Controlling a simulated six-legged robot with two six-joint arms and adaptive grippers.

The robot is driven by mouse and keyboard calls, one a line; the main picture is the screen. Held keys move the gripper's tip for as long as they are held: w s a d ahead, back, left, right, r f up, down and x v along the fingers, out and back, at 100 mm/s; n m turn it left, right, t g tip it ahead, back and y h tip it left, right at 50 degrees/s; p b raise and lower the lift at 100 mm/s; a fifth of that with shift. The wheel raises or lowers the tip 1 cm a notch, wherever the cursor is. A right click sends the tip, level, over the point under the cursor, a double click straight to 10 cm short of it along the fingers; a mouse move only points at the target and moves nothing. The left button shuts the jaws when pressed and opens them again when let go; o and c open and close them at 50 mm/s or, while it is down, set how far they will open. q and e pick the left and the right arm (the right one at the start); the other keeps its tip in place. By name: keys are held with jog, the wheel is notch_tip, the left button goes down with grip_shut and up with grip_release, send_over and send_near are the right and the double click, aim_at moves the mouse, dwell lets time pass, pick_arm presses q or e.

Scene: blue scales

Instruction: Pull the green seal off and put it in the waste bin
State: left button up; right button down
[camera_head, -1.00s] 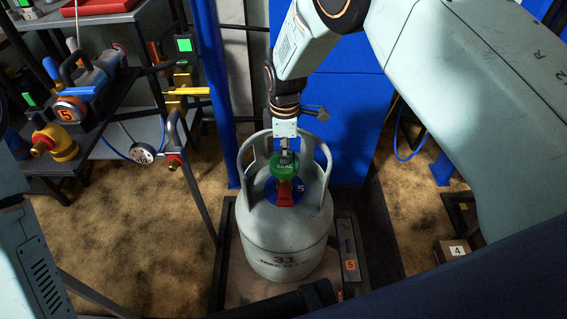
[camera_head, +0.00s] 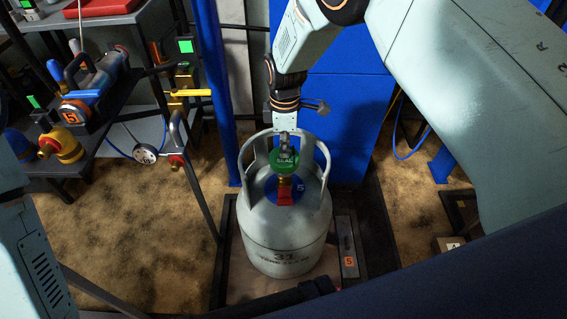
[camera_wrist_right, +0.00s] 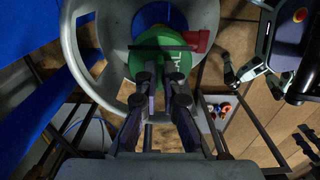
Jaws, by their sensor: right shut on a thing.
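The green seal (camera_head: 284,160) sits on top of the valve of a grey gas cylinder (camera_head: 285,228), inside its collar. It also shows in the right wrist view (camera_wrist_right: 150,62). My right gripper (camera_head: 285,148) comes down from above and is shut on the seal's upper part. In the right wrist view its fingertips (camera_wrist_right: 160,82) meet at the seal. My left gripper is not in view; only part of my left arm shows at the left edge. No waste bin can be made out.
The cylinder stands on a dark-framed scale platform (camera_head: 346,262). At left a dark shelf (camera_head: 120,110) holds a blue-handled device (camera_head: 92,88) and a yellow fitting (camera_head: 62,145). A blue post (camera_head: 211,90) and blue panels stand behind. Brown floor is open at left.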

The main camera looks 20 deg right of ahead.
jog(key=shift+r, duration=0.1)
notch_tip(320, 180, up, 6)
jog(key=p, duration=0.5)
jog(key=shift+p, duration=0.3)
dwell(0.4)
